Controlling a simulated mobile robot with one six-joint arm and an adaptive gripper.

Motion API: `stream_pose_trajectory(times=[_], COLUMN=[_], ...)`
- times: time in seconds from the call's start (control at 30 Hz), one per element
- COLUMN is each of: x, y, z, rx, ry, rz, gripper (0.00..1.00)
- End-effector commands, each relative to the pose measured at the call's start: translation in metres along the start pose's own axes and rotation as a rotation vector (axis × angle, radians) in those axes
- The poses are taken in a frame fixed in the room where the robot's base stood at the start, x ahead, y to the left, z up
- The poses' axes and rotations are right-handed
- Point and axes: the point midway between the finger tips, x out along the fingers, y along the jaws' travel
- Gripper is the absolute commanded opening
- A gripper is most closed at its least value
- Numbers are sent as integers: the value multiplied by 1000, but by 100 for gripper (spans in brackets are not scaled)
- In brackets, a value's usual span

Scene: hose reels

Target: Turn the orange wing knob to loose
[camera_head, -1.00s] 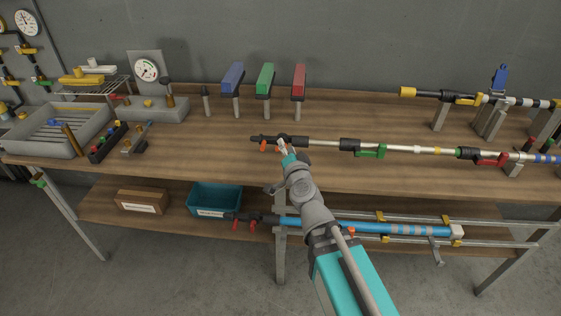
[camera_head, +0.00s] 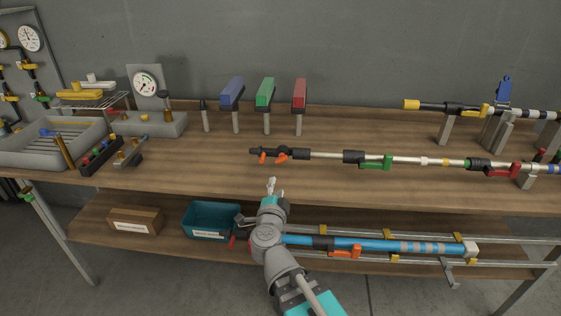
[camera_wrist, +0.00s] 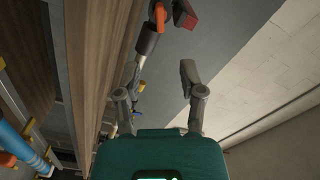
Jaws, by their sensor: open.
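Two orange wing-like pieces, apparently the orange wing knob (camera_head: 281,156), hang at the black left end of a long pole on the bench. I cannot tell its setting. My gripper (camera_head: 274,187) is near the bench's front edge, below the orange pieces in the head view and apart from them. In the wrist view my gripper (camera_wrist: 158,96) has its two fingers spread wide with nothing between them. An orange piece (camera_wrist: 160,16) shows beyond the fingers there; I cannot tell which part it is.
The pole carries a green lever (camera_head: 375,163) and a red lever (camera_head: 502,170). Blue, green and red blocks on posts stand behind. A blue pole (camera_head: 375,244) with an orange clamp (camera_head: 345,252) lies below the bench top, beside a teal bin (camera_head: 208,220).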

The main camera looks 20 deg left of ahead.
Motion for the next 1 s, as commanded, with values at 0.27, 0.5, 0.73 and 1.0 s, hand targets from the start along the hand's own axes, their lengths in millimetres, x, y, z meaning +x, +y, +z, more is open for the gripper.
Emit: stream_pose_trajectory(times=[0.27,0.5,0.73,1.0], x=[9,31,68,108], y=[0,0,0,0], z=[1,0,1,1], rx=[0,0,0,0], ry=[-1,1,2,1], rz=[-1,0,0,0], gripper=[51,51,51,51])
